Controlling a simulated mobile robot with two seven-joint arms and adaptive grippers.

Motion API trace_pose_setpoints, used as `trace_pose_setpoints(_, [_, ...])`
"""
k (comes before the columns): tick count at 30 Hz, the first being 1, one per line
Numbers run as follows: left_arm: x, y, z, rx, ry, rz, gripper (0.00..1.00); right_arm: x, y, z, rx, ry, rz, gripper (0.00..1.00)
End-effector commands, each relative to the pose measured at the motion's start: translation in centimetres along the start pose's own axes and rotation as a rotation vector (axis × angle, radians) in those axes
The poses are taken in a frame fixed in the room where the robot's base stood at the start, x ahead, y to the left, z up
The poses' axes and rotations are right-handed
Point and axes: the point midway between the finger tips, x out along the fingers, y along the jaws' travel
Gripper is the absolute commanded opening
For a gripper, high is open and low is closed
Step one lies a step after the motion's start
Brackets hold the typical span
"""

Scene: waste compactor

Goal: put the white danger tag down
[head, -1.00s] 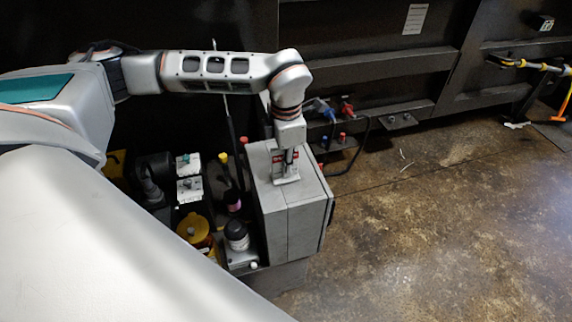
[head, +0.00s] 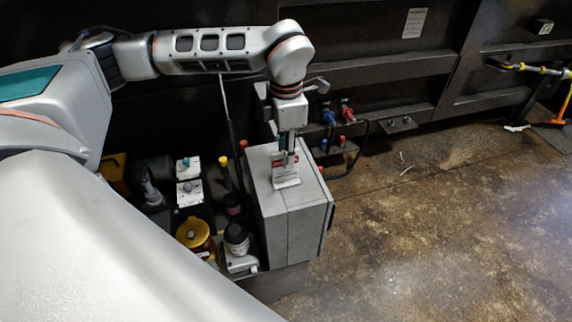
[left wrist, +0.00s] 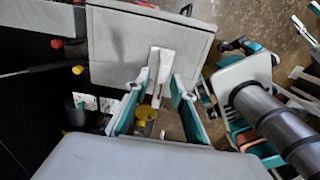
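The white danger tag (head: 286,181), with a red mark near its upper part, is on top of the grey box (head: 285,222) in the head view. In the left wrist view the tag (left wrist: 158,70) shows pale against the box face, beyond my fingertips. I cannot tell whether it lies flat or stands tilted. My left gripper (head: 289,150) points down just above the tag. In the left wrist view its teal fingers (left wrist: 155,90) are spread, with a gap between them and nothing visibly pinched. My right gripper cannot be made out.
Red and blue connectors (head: 347,112) sit on the wall behind. The floor at right is mostly clear.

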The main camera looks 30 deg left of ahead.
Motion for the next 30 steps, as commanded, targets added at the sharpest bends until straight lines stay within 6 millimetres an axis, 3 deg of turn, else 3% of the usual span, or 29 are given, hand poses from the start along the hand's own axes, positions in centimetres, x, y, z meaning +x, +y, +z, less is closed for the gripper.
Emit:
trace_pose_setpoints(3, [-2.6, 0.1, 0.1, -0.001, -0.003, 0.002, 0.24, 0.0, 0.0, 0.0, 0.000, -0.001, 0.000, 0.35])
trace_pose_setpoints(10, [-5.5, 0.0, 0.0, -0.001, -0.001, 0.000, 0.24, 0.0, 0.0, 0.2, 0.000, -0.004, 0.000, 0.35])
trace_pose_setpoints(30, [-6.1, 0.0, 0.0, 0.000, 0.000, 0.000, 0.24, 0.0, 0.0, 0.2, 0.000, -0.004, 0.000, 0.35])
